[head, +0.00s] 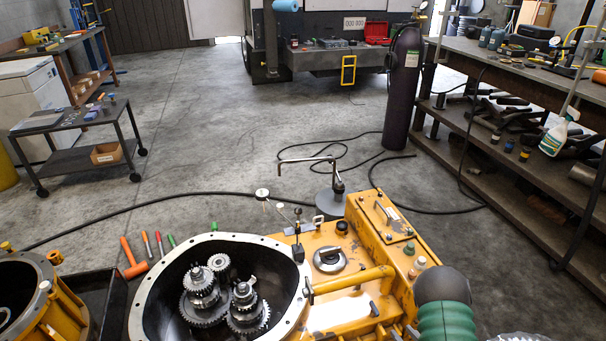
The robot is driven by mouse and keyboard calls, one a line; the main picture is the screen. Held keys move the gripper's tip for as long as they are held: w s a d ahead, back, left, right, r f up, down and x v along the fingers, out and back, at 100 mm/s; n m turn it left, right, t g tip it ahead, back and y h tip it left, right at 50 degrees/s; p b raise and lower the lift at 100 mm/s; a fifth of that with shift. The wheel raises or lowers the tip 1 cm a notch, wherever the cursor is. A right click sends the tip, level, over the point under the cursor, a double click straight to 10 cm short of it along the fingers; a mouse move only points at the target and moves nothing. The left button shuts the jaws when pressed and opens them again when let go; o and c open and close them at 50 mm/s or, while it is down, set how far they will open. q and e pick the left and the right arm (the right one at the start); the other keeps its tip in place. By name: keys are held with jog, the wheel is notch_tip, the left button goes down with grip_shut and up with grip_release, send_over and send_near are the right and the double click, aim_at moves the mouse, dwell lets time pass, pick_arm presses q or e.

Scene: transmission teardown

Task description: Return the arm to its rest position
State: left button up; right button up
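No clear gripper fingers show in the head view. A dark rounded part with a green ribbed sleeve (445,318) stands at the lower right; it may belong to my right arm, but I cannot be sure. I cannot tell whether the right gripper is open or shut, or whether it holds anything. My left arm and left gripper do not show. The yellow transmission housing (330,240) fills the bottom middle. Its round open bell (150,285) holds several steel gears (205,290).
A second yellow housing (70,300) and a dark tray (103,292) are at the lower left, near orange and green-handled tools (130,262). A gas cylinder (402,90), a shelf bench (520,150) and a cart (75,150) stand beyond. Hoses (190,198) cross the otherwise open floor.

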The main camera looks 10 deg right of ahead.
jog(key=w+a+r+g+h, duration=0.2)
jog(key=w+r, duration=0.2)
jog(key=r, duration=0.1)
jog(key=s+a+r+g+y, duration=0.1)
jog(key=s+a+r+g, duration=0.3)
jog(key=s+a+r, duration=0.3)
jog(key=s+a+r+g+y, duration=0.1)
jog(key=s+a+r+g, duration=0.25)
jog(key=s+a, duration=0.4)
notch_tip(320, 180, up, 25)
jog(key=a+p, duration=0.2)
jog(key=p, duration=2.2)
jog(key=shift+w+a+m, duration=0.25)
jog(key=shift+a+m, duration=0.05)
jog(key=shift+m, duration=0.1)
